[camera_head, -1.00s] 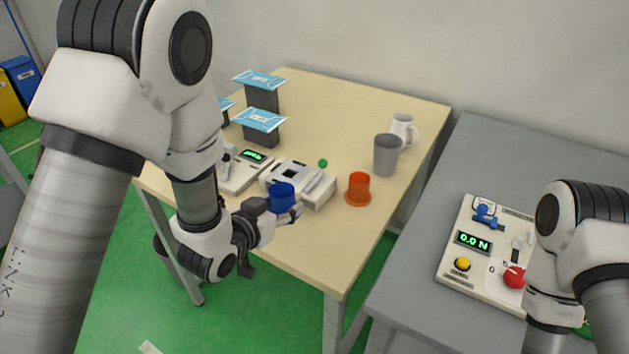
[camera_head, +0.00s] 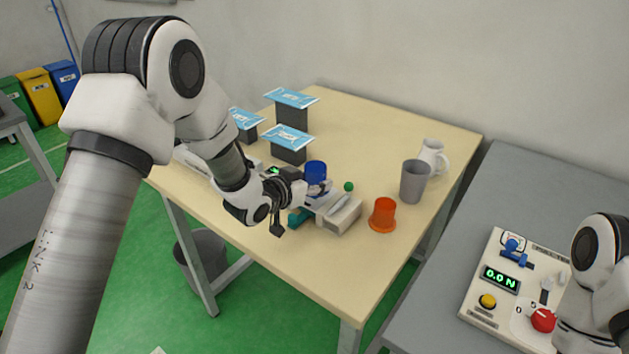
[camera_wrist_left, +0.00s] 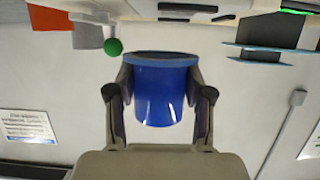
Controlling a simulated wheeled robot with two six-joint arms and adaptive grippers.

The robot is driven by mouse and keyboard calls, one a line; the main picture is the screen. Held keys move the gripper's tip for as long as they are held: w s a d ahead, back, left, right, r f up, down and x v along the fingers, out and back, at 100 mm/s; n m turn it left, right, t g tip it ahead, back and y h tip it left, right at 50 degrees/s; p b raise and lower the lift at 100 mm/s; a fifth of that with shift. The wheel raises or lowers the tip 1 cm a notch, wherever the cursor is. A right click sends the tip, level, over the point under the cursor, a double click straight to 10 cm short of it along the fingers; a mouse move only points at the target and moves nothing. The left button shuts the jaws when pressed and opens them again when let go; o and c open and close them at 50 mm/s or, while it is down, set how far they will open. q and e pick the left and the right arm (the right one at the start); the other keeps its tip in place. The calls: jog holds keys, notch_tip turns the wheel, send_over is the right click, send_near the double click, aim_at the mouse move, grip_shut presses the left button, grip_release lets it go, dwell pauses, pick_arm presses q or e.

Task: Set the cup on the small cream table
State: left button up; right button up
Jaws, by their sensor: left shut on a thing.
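A blue cup (camera_head: 315,172) is held by my left gripper (camera_head: 311,188) over the cream table (camera_head: 400,130), beside a low white device. In the left wrist view the blue cup (camera_wrist_left: 160,95) sits between the two fingers of the left gripper (camera_wrist_left: 160,105), one on each side. The tabletop is pale yellow on grey legs. The cup appears in front of the device in the head view, and its height above the top is hard to judge. My right arm shows at the lower right; its gripper is out of frame.
An orange cup (camera_head: 383,215), a grey cup (camera_head: 414,182) and a white mug (camera_head: 433,156) stand on the right part. A white device (camera_head: 340,215) with a green ball (camera_head: 349,187) lies near the front. Blue mask packs (camera_head: 290,97) sit on dark stands. The table's back middle is clear.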

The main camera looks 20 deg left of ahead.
aim_at(314, 182)
pick_arm(q)
jog(key=shift+w+a, duration=0.25)
jog(key=shift+w, duration=1)
notch_tip(314, 182, down, 3)
jog(key=shift+w+a+r+p, duration=0.1)
jog(key=shift+w+r+p, duration=0.1)
jog(key=shift+p, duration=0.45)
jog(key=shift+f, duration=0.45)
jog(key=o, duration=1.2)
